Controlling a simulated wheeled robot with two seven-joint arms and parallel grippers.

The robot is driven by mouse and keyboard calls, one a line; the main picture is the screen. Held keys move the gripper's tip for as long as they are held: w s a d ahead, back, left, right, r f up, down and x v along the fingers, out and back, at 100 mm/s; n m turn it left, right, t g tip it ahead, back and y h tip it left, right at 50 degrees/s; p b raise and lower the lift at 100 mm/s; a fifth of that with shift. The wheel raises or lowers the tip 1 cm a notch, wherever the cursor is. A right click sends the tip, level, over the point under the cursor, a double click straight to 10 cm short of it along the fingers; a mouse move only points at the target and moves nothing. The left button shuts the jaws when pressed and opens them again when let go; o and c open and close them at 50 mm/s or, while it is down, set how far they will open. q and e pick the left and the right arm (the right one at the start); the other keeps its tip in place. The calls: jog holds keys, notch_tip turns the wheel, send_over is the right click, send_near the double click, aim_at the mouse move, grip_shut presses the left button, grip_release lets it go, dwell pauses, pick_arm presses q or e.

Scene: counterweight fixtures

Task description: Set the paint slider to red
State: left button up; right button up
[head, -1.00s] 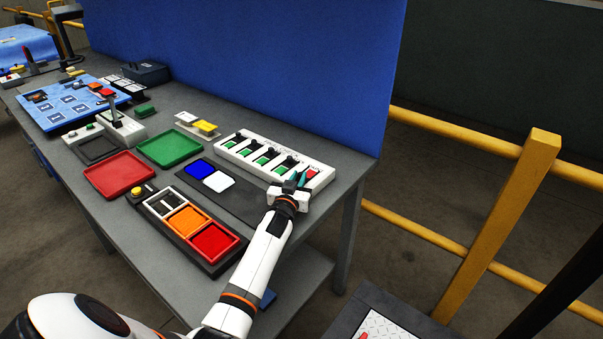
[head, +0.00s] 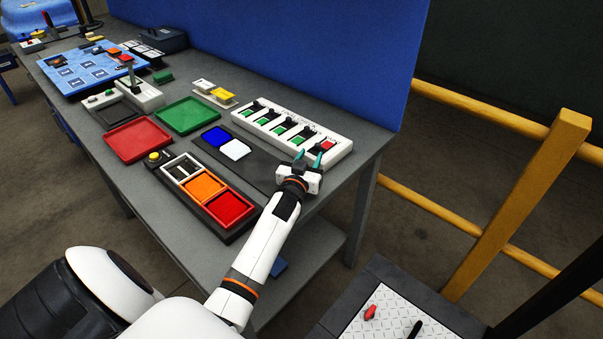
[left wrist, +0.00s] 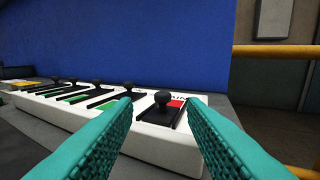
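A white slider panel (head: 290,132) lies on the grey bench near its right end, with several black-knobbed sliders in a row. The end slider nearest my left gripper has a red patch (head: 327,146). In the left wrist view its black knob (left wrist: 163,99) stands upright just beside the red patch (left wrist: 176,103), and partly readable lettering behind it looks like part of "PAINT". The other sliders show green patches. My left gripper (head: 308,158) is at this end of the panel, its teal fingers apart. In the wrist view the knob appears between the fingertips, apparently beyond them. My right gripper is not visible.
In front of the panel lie a dark mat with blue and white squares (head: 235,149) and a fixture with orange and red trays (head: 230,207). Red (head: 138,139) and green (head: 188,115) trays lie further left. A blue wall (head: 300,55) stands behind; yellow rails (head: 520,200) are right.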

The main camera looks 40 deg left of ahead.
pick_arm(q)
jog(key=b+v, duration=0.1)
jog(key=v, duration=0.7)
dwell(0.4)
